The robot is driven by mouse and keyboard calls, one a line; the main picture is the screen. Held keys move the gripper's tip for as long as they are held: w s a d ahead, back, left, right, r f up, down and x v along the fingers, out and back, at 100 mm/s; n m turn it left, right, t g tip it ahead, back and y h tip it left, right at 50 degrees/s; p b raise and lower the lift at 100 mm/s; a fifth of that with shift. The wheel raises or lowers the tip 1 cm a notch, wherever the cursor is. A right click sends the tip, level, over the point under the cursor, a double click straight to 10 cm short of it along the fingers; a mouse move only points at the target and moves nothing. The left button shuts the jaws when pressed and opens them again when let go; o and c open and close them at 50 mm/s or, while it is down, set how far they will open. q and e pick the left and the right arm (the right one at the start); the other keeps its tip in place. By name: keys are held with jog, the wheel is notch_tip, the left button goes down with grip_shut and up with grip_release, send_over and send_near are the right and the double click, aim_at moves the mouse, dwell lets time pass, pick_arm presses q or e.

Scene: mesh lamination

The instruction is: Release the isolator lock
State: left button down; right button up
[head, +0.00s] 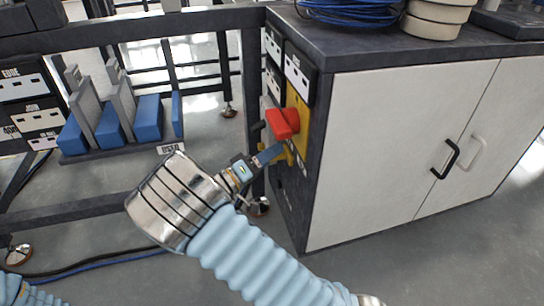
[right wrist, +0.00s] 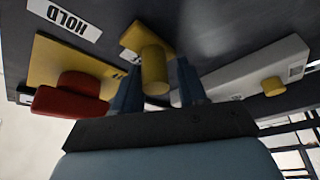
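The isolator is on the dark end face of the cabinet, with a red handle (head: 282,123) on a yellow plate (head: 299,112). The red handle (right wrist: 70,98) and yellow plate (right wrist: 75,68) also show at the left of the right wrist view. Beside them is a yellow lock piece with a round knob (right wrist: 154,70). My right gripper (head: 272,153) is at this lock, just below the red handle. In the right wrist view its two blue fingers (right wrist: 160,88) stand either side of the knob, with a gap visible on the right. My left gripper is out of view.
A pale box with a small yellow knob (right wrist: 273,86) is to the right. The white-doored cabinet (head: 385,140) carries a blue cable coil (head: 350,10). A rack with blue blocks (head: 110,125) stands left.

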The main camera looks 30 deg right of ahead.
jog(key=shift+o, duration=0.7)
jog(key=v, duration=1.4)
